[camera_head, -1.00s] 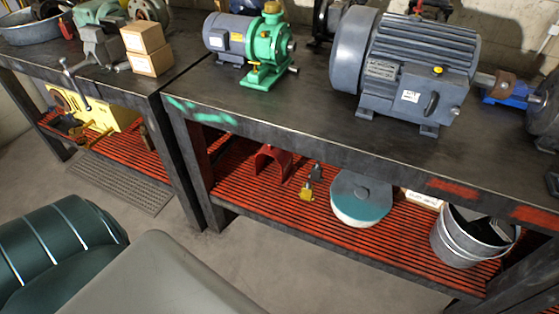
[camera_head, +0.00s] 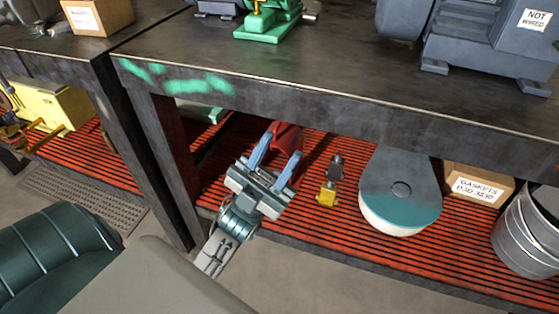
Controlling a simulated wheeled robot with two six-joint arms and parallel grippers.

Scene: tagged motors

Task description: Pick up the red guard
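The red guard (camera_head: 287,135) stands on the red slatted lower shelf under the workbench. Its lower part is partly hidden by my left gripper (camera_head: 281,148). My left gripper comes in from the front with its two blue-grey fingers spread apart. The fingers point at the guard, which shows between and behind them. I cannot tell whether they touch it. My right gripper is not in view.
A yellow-and-grey padlock-like part (camera_head: 328,188), a teal-and-white rounded cover (camera_head: 400,192), a gasket box (camera_head: 478,187) and a metal bucket (camera_head: 528,232) stand to the right on the shelf. The benchtop edge (camera_head: 300,101) overhangs the shelf.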

